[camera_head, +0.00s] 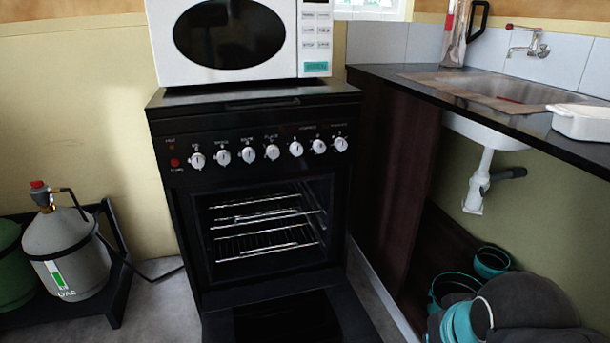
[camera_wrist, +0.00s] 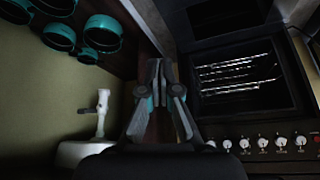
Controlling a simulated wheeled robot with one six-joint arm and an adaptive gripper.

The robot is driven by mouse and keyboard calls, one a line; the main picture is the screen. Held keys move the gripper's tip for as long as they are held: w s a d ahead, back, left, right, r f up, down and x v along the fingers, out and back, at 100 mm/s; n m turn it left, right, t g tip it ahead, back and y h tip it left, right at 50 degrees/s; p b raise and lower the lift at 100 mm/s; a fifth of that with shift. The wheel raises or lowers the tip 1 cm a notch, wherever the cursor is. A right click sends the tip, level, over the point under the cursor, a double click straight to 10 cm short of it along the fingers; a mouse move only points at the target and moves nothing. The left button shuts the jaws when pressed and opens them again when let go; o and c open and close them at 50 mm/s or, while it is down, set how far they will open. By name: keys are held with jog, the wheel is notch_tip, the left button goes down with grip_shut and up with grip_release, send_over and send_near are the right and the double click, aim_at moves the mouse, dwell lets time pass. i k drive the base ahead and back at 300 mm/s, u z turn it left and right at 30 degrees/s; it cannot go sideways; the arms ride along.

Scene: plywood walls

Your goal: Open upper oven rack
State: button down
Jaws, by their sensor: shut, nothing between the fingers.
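The black oven (camera_head: 180,240) stands below the microwave with its door (camera_head: 290,315) folded down open. Inside, the upper rack (camera_head: 265,216) and the lower rack (camera_head: 265,255) are silver wire racks; both appear to sit within the cavity. The wrist view looks upside down: the upper rack (camera_wrist: 240,87) is nearer the knobs, and the open door (camera_wrist: 225,15) is at the top. My gripper (camera_wrist: 157,70) is shut and empty, in front of the dark cabinet side and beside the oven opening, apart from the racks. Its fingers are not visible in the head view.
A white microwave (camera_head: 240,40) sits on the oven. White knobs (camera_head: 272,152) line its front. The counter with a sink (camera_head: 500,88) is at right, with a drain pipe (camera_head: 480,182) and teal pots (camera_head: 491,262) below. Gas cylinders (camera_head: 65,250) stand at left.

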aim_at(235, 224)
jog(key=z, duration=1.9)
jog(key=k, duration=1.15)
jog(key=u, duration=2)
jog(key=i, duration=0.5)
